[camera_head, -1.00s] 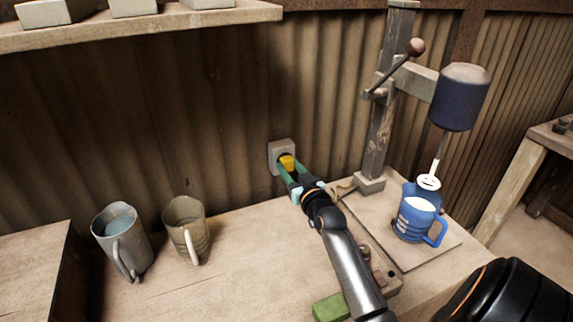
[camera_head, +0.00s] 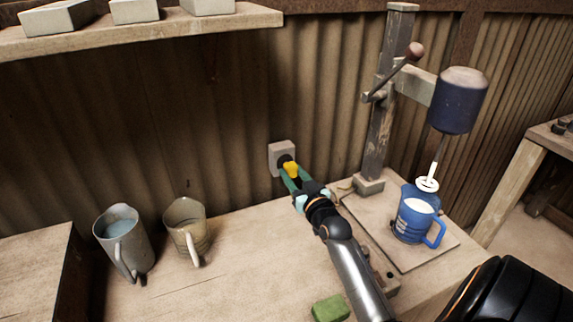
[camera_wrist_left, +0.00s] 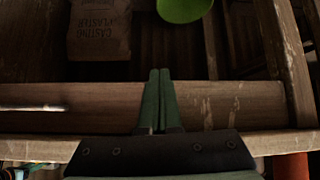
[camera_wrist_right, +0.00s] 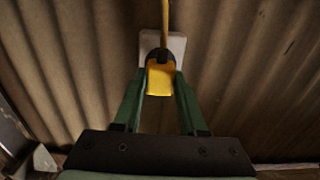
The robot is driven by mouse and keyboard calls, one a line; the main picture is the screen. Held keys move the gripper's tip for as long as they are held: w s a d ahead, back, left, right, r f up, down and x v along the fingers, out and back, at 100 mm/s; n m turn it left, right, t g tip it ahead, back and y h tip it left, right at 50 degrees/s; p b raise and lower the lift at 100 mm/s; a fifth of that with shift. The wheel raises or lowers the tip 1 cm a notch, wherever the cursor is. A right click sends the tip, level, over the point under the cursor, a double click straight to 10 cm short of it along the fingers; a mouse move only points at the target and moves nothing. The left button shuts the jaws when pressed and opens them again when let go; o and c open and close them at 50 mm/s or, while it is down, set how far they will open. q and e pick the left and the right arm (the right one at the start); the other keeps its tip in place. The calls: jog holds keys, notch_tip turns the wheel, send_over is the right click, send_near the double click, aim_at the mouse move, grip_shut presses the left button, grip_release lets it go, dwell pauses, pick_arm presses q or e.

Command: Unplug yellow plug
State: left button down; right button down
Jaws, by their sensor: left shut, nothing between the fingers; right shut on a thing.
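The yellow plug (camera_head: 291,170) is between the fingers of my right gripper (camera_head: 288,174), in front of the pale wall socket (camera_head: 276,153). The socket's dark round face shows behind the plug in the head view; I cannot tell whether the prongs are fully clear of it. In the right wrist view the plug (camera_wrist_right: 160,79) sits between the green fingers, with the socket plate (camera_wrist_right: 176,47) behind it and a yellowish cord (camera_wrist_right: 165,18) above. My left gripper (camera_wrist_left: 158,72) is shut and empty, seen only in its own wrist view.
Two mugs (camera_head: 122,240) (camera_head: 187,230) stand on the workbench (camera_head: 235,270) at left. A blue mug (camera_head: 416,218) stands on the press base (camera_head: 405,262) at right. A green block (camera_head: 330,308) lies at the front. A shelf (camera_head: 150,32) overhangs the upper left.

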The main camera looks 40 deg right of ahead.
aim_at(291, 172)
jog(key=shift+p+v, duration=0.75)
jog(key=shift+v, duration=1.1)
jog(key=shift+a+r, duration=0.2)
jog(key=shift+r, duration=0.05)
jog(key=s+a+r+n+y, duration=0.2)
jog(key=s+a+n+y, duration=0.1)
jog(key=a, duration=0.5)
jog(key=s+a+r+n+g+y, duration=0.1)
jog(key=s+a+n+y, duration=0.2)
jog(key=a+y, duration=0.3)
jog(key=s+a+r+n+y, duration=0.2)
jog(key=s+a+y, duration=0.3)
jog(key=a, duration=0.5)
jog(key=shift+s+r+n, duration=0.3)
jog(key=shift+n, duration=0.4)
